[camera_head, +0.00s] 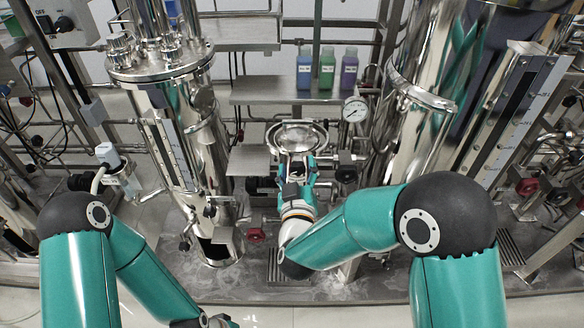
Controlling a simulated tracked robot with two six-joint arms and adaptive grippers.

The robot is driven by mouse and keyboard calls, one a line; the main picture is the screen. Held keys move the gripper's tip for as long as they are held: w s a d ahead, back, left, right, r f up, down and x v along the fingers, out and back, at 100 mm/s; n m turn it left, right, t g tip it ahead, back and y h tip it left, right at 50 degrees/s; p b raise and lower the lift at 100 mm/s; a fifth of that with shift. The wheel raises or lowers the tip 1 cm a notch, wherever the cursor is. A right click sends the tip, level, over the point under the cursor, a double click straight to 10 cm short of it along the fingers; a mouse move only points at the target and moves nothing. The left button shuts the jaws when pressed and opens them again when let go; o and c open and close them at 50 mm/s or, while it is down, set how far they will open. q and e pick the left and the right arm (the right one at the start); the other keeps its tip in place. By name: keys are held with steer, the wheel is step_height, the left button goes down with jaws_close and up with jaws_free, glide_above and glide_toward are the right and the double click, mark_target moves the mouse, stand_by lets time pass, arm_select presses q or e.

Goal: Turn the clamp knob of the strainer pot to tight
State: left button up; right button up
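The strainer pot (298,134) appears to be the round, shiny metal vessel in the middle of the head view, below the shelf. My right gripper (297,165) is just below and in front of it, with its teal fingers pointing up towards it. The fingers stand apart, on either side of a small metal part below the pot. I cannot make out the clamp knob or whether the fingers touch anything. My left gripper (222,321) is at the bottom edge, mostly cut off, away from the pot.
A metal shelf (262,92) holds a blue bottle (304,72), a green bottle (327,70) and a purple bottle (349,72). A pressure gauge (355,110) and pipes crowd the right side. Tall steel columns stand left (205,140) and right (415,100).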

steer(key=shift+r, duration=0.15)
steer(key=shift+s, duration=0.25)
steer(key=s, duration=1.1)
steer(key=shift+s, duration=0.25)
